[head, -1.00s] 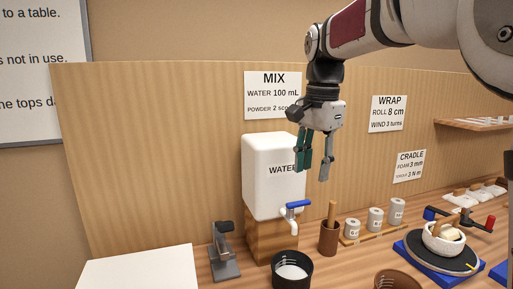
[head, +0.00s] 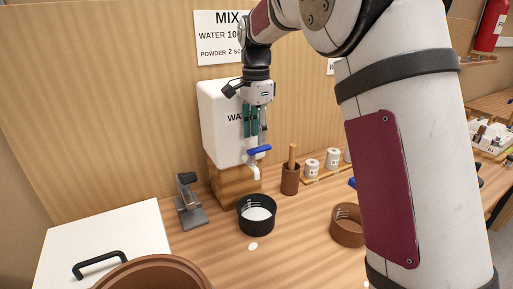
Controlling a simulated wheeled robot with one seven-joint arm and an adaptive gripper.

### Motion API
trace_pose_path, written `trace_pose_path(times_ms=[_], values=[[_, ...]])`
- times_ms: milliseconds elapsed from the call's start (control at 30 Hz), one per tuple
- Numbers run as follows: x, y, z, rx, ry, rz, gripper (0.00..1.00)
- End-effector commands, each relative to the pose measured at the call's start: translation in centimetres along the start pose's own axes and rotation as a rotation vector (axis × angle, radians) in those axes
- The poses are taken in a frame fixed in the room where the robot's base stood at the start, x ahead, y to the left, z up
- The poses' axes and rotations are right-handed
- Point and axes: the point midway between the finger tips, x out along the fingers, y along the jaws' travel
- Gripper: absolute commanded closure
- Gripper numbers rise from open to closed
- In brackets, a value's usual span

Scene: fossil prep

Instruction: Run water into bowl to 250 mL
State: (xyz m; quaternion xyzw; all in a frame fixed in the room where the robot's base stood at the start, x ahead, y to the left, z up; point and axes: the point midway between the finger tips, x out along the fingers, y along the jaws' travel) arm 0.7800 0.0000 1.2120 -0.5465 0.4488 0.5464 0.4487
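The white water tank (head: 220,125) stands on a wooden block. Its tap has a blue lever (head: 259,149) and a white spout (head: 255,172); no water stream shows. A black bowl (head: 257,228) with light marks on its inner wall stands on the table below the spout in the picture. Its inside bottom looks white; I cannot tell whether it holds water. My gripper (head: 256,138) points down in front of the tank, its tips just above the blue lever in the picture. Its fingers look apart with nothing between them; contact with the lever cannot be told.
A grey metal stand (head: 190,203) is left of the bowl. A brown cup (head: 290,180) with a wooden handle and small white jars (head: 312,166) are right of the tank. A brown bowl (head: 346,232) is partly behind my arm.

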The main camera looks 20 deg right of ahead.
Motion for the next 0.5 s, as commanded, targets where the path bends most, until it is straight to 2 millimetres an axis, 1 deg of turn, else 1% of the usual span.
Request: trace_pose_path(times_ms=[33, 100, 200, 333, 500], values=[[0.9, 0.2, 0.0, 0.000, -0.001, 0.005, 0.61], [2.1, 0.2, 0.0, 0.000, -0.001, 0.005, 0.61], [3.5, 0.1, 0.0, -0.001, -0.001, 0.003, 0.61], [4.9, 0.1, 0.0, -0.001, -0.001, 0.002, 0.61], [5.6, 0.0, 0.0, 0.000, 0.000, 0.000, 0.61]])
